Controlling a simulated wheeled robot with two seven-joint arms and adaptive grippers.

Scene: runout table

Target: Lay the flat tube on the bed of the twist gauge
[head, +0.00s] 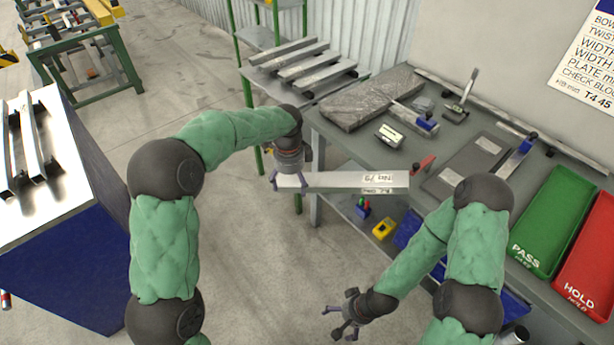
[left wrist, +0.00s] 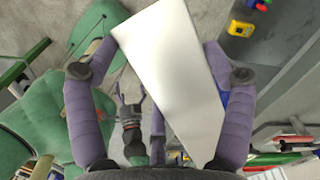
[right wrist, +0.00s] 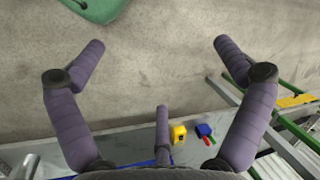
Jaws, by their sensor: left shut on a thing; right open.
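The flat tube (head: 345,180) is a long, pale metal bar with small printed labels near its right end. My left gripper (head: 290,182) is shut on its left end and holds it in the air in front of the bench. The tube fills the middle of the left wrist view (left wrist: 172,75), between the purple fingers. My right gripper (head: 343,312) is open and empty, low in front of the bench. I cannot tell for sure which bench fixture is the twist gauge; a long grey stone slab (head: 368,100) and a dark flat plate (head: 462,168) lie there, apart from the tube.
The bench (head: 330,140) holds small gauges and blocks, a green PASS tray (head: 553,220) and a red HOLD tray (head: 590,250). A rack with several bars (head: 300,62) stands behind. A table with bars (head: 60,190) is at left. A yellow item (head: 383,229) sits on the lower shelf.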

